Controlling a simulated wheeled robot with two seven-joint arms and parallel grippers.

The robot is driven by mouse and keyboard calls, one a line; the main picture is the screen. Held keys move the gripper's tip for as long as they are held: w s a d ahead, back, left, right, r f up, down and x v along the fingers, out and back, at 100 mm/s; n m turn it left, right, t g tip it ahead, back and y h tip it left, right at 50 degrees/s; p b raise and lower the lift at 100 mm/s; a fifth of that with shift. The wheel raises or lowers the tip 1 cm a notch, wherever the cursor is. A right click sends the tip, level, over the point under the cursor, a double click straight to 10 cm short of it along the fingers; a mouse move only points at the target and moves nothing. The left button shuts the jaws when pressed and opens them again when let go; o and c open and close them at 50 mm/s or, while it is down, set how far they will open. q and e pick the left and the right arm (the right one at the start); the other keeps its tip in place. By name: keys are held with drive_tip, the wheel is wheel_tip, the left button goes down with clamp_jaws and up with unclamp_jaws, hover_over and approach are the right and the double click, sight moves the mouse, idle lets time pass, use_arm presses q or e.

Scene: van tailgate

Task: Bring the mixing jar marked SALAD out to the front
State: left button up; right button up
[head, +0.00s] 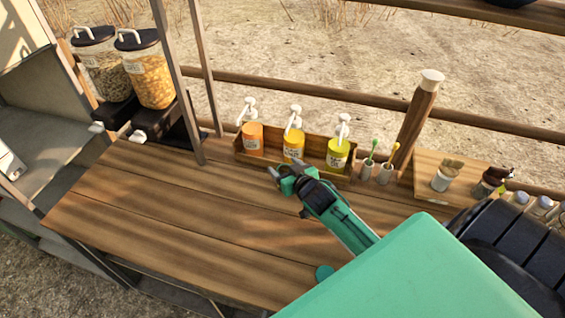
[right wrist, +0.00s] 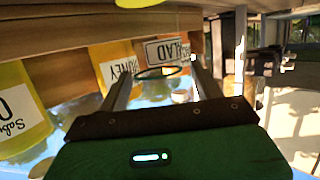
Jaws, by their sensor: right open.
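In the right wrist view a SALAD label (right wrist: 168,50) shows between my two fingers; much of its jar is hidden or unclear. Beside it stand the yellow HONEY jar (right wrist: 112,65) and a yellow-green jar (right wrist: 20,120). In the head view three pump jars stand in a low wooden tray (head: 318,178): orange (head: 252,138), yellow (head: 292,146) and yellow-green (head: 338,154). By their order, the orange one at the left end seems to be SALAD. My right gripper (head: 280,174) is open and empty, just in front of the tray. My left gripper is out of view.
Two brush cups (head: 376,172) stand right of the tray, with a wooden board (head: 425,185) of small jars beyond. Two dispensers (head: 148,78) and a post (head: 178,80) stand at left. The counter's (head: 150,215) left and front are clear.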

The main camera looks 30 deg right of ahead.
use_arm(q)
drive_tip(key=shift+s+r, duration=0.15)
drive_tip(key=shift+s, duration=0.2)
use_arm(e)
drive_tip(key=shift+x, duration=1)
drive_tip(key=c, duration=1.2)
drive_tip(key=shift+o, duration=0.2)
drive_tip(key=shift+s+a+p, duration=0.6)
drive_tip(key=shift+s+a, duration=0.4)
drive_tip(key=shift+a, duration=0.15)
drive_tip(key=shift+s+a+p, duration=0.35)
drive_tip(key=shift+s+a, duration=0.6)
drive_tip(key=shift+a, duration=0.15)
drive_tip(key=shift+s+a+p, duration=0.3)
drive_tip(key=shift+s+a, duration=0.65)
drive_tip(key=shift+a, duration=0.2)
drive_tip(key=shift+s+a+p, duration=0.35)
drive_tip(key=shift+s+a, duration=1.4)
drive_tip(key=shift+a, duration=0.25)
drive_tip(key=shift+s+a, duration=1)
drive_tip(key=shift+a, duration=0.2)
drive_tip(key=shift+s+a, duration=1)
drive_tip(key=shift+a, duration=0.2)
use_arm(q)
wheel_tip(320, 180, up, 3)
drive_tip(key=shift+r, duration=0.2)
